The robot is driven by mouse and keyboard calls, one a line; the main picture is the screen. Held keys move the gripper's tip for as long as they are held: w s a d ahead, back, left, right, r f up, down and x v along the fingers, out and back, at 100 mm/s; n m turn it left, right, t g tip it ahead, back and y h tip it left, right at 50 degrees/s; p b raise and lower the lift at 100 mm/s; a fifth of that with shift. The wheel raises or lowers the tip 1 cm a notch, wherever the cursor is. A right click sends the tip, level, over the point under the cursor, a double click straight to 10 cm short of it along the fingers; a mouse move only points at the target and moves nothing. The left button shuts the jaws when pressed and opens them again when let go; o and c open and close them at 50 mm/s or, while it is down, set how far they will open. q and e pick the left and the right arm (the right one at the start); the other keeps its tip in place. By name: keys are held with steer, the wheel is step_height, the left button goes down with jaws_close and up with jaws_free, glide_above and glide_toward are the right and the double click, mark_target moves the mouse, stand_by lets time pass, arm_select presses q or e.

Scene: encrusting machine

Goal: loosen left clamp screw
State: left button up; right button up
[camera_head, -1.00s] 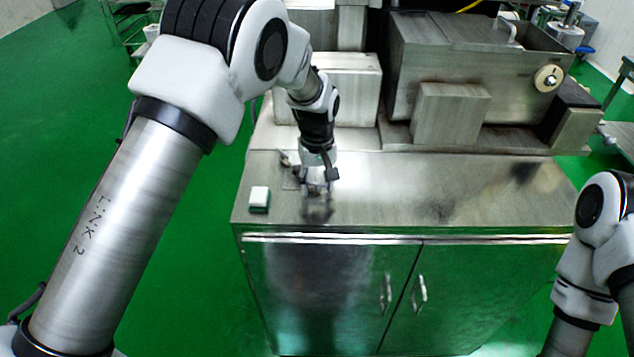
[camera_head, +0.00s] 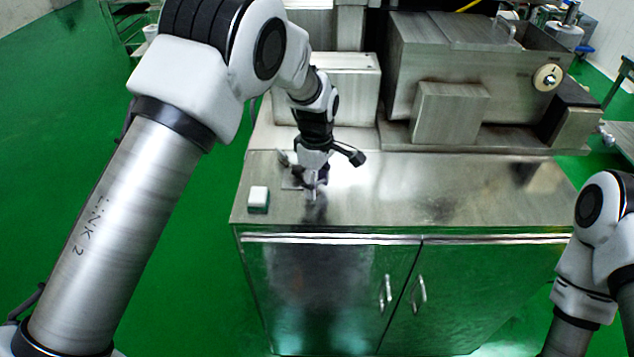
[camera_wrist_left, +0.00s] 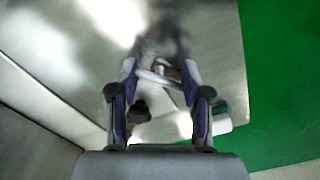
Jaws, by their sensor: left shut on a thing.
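My left gripper (camera_head: 311,191) points down at the left part of the steel cabinet top. In the left wrist view its two fingers (camera_wrist_left: 160,74) close in on a small silvery piece, the clamp screw (camera_wrist_left: 165,71), and are shut on it. The screw is mostly hidden by the fingers and blurred. A flat metal plate (camera_head: 291,183) lies beside the gripper in the head view. A dark knob (camera_wrist_left: 139,112) shows between the fingers in the wrist view. My right gripper is out of view; only part of that arm shows at the right edge.
A small white and green box (camera_head: 258,195) stands left of the gripper near the cabinet's corner. Steel machine housings (camera_head: 449,113) rise behind. The cabinet top (camera_head: 430,190) is clear to the right. Two door handles (camera_head: 419,291) stick out in front.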

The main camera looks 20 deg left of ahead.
arm_select(q)
steer(key=shift+s+f+n, duration=0.25)
steer(key=shift+f+n, duration=0.05)
steer(key=shift+f, duration=0.1)
steer(key=o, duration=1.1)
steer(key=shift+o, duration=0.2)
steer(key=shift+w+a+r, duration=0.1)
steer(key=shift+w+a, duration=0.05)
steer(key=shift+w, duration=0.15)
steer(key=shift+r, duration=0.3)
step_height(320, 180, up, 11)
steer(key=shift+r, duration=0.15)
steer(key=shift+w, duration=0.1)
